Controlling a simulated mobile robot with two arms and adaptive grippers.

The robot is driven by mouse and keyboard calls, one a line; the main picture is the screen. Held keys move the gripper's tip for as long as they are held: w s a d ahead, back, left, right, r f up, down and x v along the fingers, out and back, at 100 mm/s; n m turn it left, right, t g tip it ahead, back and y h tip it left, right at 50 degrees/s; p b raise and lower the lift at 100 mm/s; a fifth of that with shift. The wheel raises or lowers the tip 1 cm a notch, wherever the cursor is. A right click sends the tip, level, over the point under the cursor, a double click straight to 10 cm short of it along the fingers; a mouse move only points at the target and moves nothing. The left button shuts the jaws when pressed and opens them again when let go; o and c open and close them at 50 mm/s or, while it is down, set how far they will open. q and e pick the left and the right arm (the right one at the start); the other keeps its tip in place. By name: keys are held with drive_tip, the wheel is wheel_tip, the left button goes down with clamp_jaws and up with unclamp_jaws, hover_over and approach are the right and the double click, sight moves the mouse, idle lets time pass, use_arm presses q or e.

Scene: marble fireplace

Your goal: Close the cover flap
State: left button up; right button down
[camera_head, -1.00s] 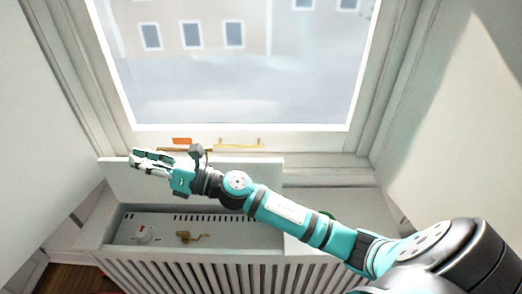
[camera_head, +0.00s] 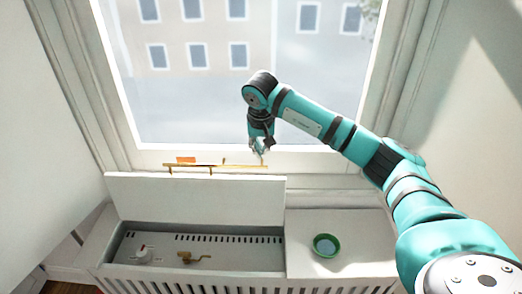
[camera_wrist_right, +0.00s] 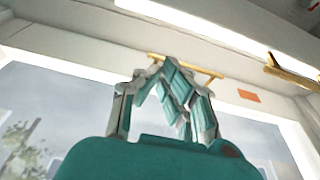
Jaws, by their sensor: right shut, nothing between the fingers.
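The cover flap (camera_head: 195,198) is a white panel standing raised along the back of an open recess in the radiator cover. My right gripper (camera_head: 258,157) points down in front of the window frame, near the right end of a thin brass bar and a little above the flap's top edge. It is shut and empty; I cannot tell whether it touches anything. The right wrist view shows its bent fingers (camera_wrist_right: 178,90) with the brass bar (camera_wrist_right: 190,66) beyond them. My left gripper is not in view.
The recess holds a white valve knob (camera_head: 144,254) and a brass fitting (camera_head: 193,258). A green bowl (camera_head: 326,245) stands on the white top to the right. An orange tag (camera_head: 186,160) is behind the flap. The window (camera_head: 240,100) fills the back.

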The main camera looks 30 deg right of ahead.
wheel_tip(320, 180, down, 7)
drive_tip(key=s+a+p, duration=0.1)
drive_tip(key=p, duration=0.2)
drive_tip(key=shift+s, duration=0.25)
